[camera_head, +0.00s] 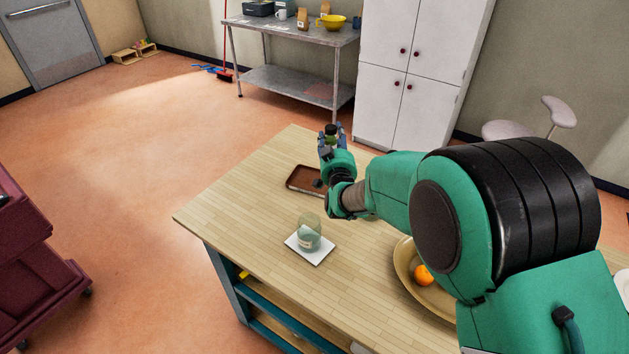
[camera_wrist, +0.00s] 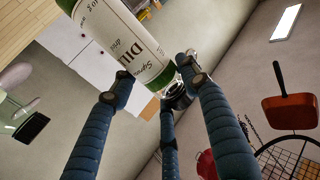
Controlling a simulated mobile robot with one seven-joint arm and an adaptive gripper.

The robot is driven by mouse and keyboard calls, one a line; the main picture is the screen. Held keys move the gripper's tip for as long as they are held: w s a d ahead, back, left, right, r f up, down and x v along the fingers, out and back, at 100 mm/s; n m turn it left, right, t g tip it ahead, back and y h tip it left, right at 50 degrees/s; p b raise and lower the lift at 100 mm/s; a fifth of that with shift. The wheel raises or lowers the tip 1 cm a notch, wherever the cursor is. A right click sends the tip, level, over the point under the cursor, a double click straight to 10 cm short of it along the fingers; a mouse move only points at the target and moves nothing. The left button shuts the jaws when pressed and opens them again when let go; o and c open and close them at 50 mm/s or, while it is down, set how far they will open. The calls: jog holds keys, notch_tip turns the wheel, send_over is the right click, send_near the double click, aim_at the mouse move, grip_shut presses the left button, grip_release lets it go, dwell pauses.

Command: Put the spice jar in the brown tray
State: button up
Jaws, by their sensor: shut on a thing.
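The spice jar (camera_head: 331,130) has a dark lid and is held up in my gripper (camera_head: 330,140). In the wrist view it shows large as a green jar (camera_wrist: 120,42) with a white label reading "DILL", tilted between my blue fingers (camera_wrist: 155,88), which are shut on it. The brown tray (camera_head: 295,183) lies on the wooden table, below and a little left of my gripper, partly hidden by my arm. A small dark object (camera_head: 317,183) shows at the tray.
On the wooden table (camera_head: 240,215), a glass (camera_head: 308,232) stands on a white square (camera_head: 318,258), nearer than the tray. A round tan dish (camera_head: 402,262) with an orange (camera_head: 424,275) is at the right, partly behind my arm. The table's left part is clear.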

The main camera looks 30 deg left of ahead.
jog(key=shift+f+b, duration=0.65)
jog(key=shift+f, duration=2.45)
jog(key=shift+f+b, duration=0.4)
jog(key=shift+f, duration=1.65)
jog(key=o, duration=1.3)
jog(key=shift+r, duration=0.15)
